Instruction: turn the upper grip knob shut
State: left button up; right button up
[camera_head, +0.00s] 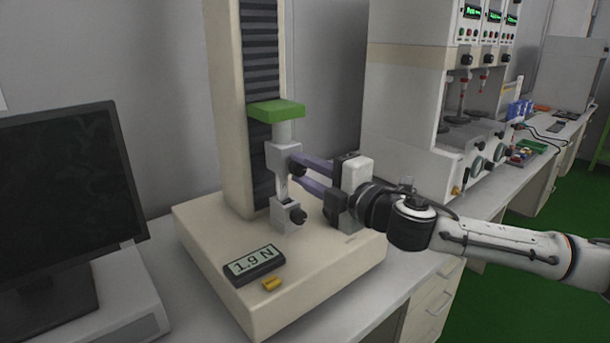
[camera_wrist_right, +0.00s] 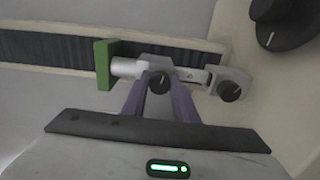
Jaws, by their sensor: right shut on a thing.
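The upper grip (camera_head: 283,156) is a grey block under the green crosshead (camera_head: 276,110) of the tester. Its dark upper grip knob (camera_wrist_right: 159,83) has a pale pointer line and shows between my finger ends in the right wrist view. In the head view the knob is mostly hidden by the purple fingers. My right gripper (camera_head: 297,168) comes in from the right and is shut on this knob. The lower grip (camera_head: 284,217) has its own dark knob (camera_head: 298,215), apart from my fingers. My left gripper is not in view.
A readout box (camera_head: 254,264) showing 1.9 N and a small yellow piece (camera_head: 271,284) lie on the tester's cream base (camera_head: 320,290). A dark monitor (camera_head: 65,190) stands at left. Other bench instruments (camera_head: 415,100) stand behind at right. A large dark knob (camera_wrist_right: 283,20) shows at upper right in the wrist view.

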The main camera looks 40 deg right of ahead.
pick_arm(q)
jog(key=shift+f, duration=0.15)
pick_arm(e)
jog(key=shift+m, duration=1.9)
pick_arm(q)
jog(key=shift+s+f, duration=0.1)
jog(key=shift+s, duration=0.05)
pick_arm(e)
jog(key=o, duration=1.1)
jog(key=shift+c, duration=0.2)
jog(key=shift+f, duration=0.1)
